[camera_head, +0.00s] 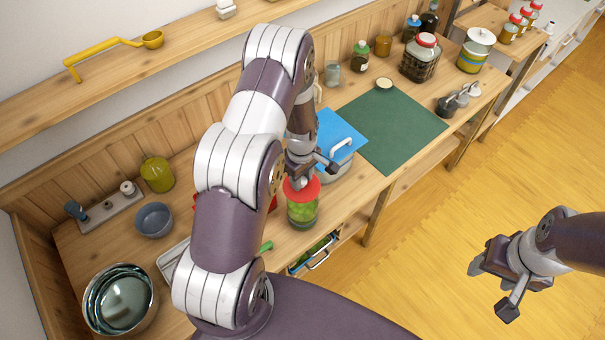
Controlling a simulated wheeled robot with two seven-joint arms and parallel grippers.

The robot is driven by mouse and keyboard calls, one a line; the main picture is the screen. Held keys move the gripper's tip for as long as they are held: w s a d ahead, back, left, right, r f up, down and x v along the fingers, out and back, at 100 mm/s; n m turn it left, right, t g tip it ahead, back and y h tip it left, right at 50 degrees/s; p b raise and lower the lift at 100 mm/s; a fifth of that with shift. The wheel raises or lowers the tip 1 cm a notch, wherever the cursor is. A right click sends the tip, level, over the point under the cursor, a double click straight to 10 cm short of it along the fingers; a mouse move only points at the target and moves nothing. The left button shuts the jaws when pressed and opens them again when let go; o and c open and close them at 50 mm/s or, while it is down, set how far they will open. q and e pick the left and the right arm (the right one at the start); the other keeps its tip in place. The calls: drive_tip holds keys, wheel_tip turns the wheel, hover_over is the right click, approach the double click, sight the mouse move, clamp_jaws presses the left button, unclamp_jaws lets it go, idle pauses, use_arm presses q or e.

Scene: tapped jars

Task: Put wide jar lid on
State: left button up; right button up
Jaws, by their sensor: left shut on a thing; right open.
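A glass jar (303,212) with green contents stands on the counter below my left arm. A red lid (304,190) is at the jar's mouth; I cannot tell whether it rests on the rim or is held just above it. My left gripper (307,172) is directly over the lid and shut on it, with the grip partly hidden by the fingers. My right gripper (493,290) is open and empty, out over the floor at the right, far from the jar.
A pot with a blue board (342,135) stands close behind the jar. A green mat (390,128) lies farther right, mostly clear. A red-lidded jar (419,60) and several small jars stand at the back. A steel bowl (120,300) and grey bowl (154,220) are at left.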

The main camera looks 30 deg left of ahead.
sight(303, 188)
use_arm(q)
drive_tip(key=shift+w+a+f, duration=0.1)
drive_tip(key=shift+w+f, duration=0.15)
drive_tip(key=shift+f, duration=0.05)
drive_tip(key=shift+w+f+b, duration=0.25)
drive_tip(key=shift+f+b, duration=0.05)
drive_tip(key=shift+w+f, duration=0.15)
drive_tip(key=shift+f, duration=0.15)
drive_tip(key=shift+f+b, duration=0.25)
drive_tip(key=shift+b, duration=0.2)
drive_tip(key=shift+s+d+f+b, duration=0.2)
drive_tip(key=shift+s+f+b, duration=0.2)
drive_tip(key=shift+f+b, duration=0.05)
drive_tip(key=shift+a+f+b, duration=0.1)
drive_tip(key=shift+f+b, duration=0.35)
drive_tip(key=shift+f, duration=0.15)
drive_tip(key=shift+w+f+b, duration=0.25)
drive_tip(key=shift+f+b, duration=0.25)
drive_tip(key=shift+f, duration=0.2)
drive_tip(key=shift+s+f+b, duration=0.1)
drive_tip(key=shift+f+b, duration=0.35)
drive_tip(key=shift+f, duration=0.1)
drive_tip(key=shift+r, duration=0.25)
use_arm(e)
drive_tip(key=f, duration=0.3)
drive_tip(key=w+f, duration=0.1)
drive_tip(key=f, duration=0.1)
drive_tip(key=shift+f, duration=0.15)
